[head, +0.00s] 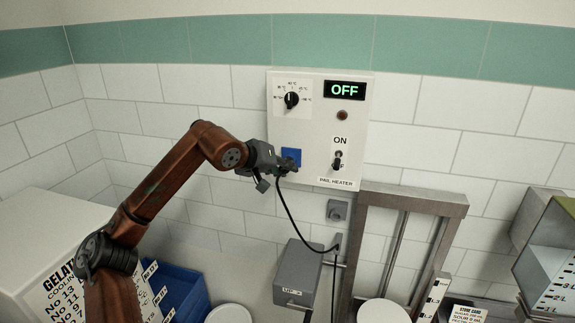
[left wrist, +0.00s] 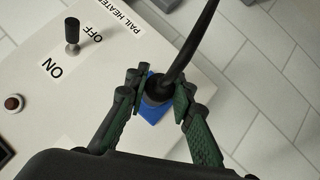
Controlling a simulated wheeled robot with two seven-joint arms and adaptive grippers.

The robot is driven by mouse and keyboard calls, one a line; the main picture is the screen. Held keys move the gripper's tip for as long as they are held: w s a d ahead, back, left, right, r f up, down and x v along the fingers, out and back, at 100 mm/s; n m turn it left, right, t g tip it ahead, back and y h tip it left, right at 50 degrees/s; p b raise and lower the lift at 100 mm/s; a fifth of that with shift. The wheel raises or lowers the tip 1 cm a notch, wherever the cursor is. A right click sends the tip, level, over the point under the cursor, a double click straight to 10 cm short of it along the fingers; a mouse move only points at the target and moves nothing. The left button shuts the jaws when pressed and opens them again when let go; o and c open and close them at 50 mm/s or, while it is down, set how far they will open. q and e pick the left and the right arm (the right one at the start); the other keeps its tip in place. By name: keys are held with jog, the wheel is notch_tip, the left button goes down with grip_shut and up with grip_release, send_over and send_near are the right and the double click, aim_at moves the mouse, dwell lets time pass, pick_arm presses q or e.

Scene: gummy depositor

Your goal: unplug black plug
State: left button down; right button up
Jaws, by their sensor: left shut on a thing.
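The black plug (left wrist: 158,88) sits at the blue socket plate (head: 291,157) on the pail heater panel, with its cord running away from it. In the left wrist view the blue plate (left wrist: 151,112) shows behind the plug. My left gripper (head: 283,166) is shut on the plug, its fingers (left wrist: 160,92) on either side of it. Whether the plug's prongs are in the socket is hidden. The black cord (head: 292,216) hangs down from the plug to a grey box area below. My right gripper is not in view.
The white heater panel (head: 318,115) has a dial (head: 291,99), a toggle switch (head: 338,160) and a display reading OFF. A grey metal frame (head: 409,195) stands to the right. A grey box (head: 297,278) and a blue bin (head: 178,290) are below.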

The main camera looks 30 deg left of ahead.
pick_arm(q)
jog(key=shift+s+f, duration=0.1)
jog(key=shift+s, duration=0.15)
jog(key=s+d+b, duration=0.2)
jog(key=s+b, duration=0.1)
jog(key=s, duration=0.4)
jog(key=shift+s, duration=0.25)
dwell(0.4)
jog(key=c, duration=2.2)
grip_release()
grip_shut()
